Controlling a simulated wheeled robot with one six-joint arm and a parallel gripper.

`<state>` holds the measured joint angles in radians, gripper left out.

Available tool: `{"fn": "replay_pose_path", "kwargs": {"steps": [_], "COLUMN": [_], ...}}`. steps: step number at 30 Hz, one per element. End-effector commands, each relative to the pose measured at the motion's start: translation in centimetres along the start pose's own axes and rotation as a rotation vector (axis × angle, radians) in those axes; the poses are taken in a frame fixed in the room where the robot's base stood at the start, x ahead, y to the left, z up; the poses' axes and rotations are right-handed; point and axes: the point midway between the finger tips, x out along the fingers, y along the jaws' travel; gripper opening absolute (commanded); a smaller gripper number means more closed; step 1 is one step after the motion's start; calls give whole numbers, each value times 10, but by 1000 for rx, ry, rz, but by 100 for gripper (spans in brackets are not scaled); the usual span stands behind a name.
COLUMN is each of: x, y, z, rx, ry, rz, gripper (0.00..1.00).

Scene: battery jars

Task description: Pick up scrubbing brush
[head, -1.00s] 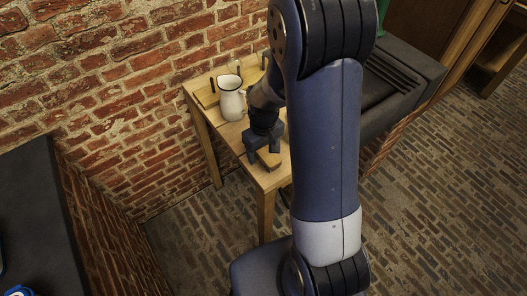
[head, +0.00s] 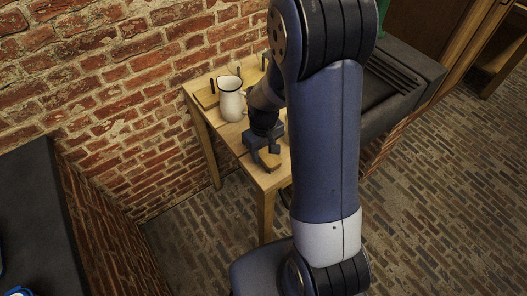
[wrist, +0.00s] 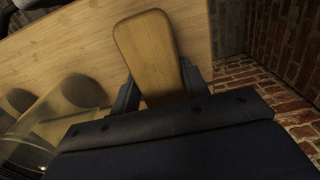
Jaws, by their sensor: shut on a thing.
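The scrubbing brush (wrist: 152,50) shows in the wrist view as a light wooden body with a rounded end, standing out beyond my fingers. My gripper (wrist: 160,92) is shut on it, with one dark finger on each side. In the head view my gripper (head: 263,155) is low over the front part of the small wooden table (head: 270,181), with the brush (head: 267,166) between its fingers. Any bristles are hidden. I cannot tell whether the brush touches the tabletop.
A white jug with a dark rim (head: 231,101) stands on the table behind my gripper. A wooden tray or board (head: 206,98) lies at the back by the brick wall. A dark stone sink or counter (head: 398,85) is to the right. A glassy object (wrist: 65,105) shows in the wrist view.

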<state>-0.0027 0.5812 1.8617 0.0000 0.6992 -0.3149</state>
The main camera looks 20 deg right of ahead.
Motion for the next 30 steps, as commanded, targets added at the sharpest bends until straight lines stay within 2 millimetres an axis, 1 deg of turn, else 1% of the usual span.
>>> {"fn": "replay_pose_path", "kwargs": {"steps": [5, 12, 18, 22, 30], "x": [-15, -58, -89, -98, -100], "y": [0, 0, 0, 0, 0], "z": [-1, -2, -1, 0, 0], "rx": [0, 0, 0, 0, 0], "ry": [5, 8, 5, 2, 0], "rz": [2, 2, 2, 1, 0], "gripper": [15, 15, 15, 15, 15]}}
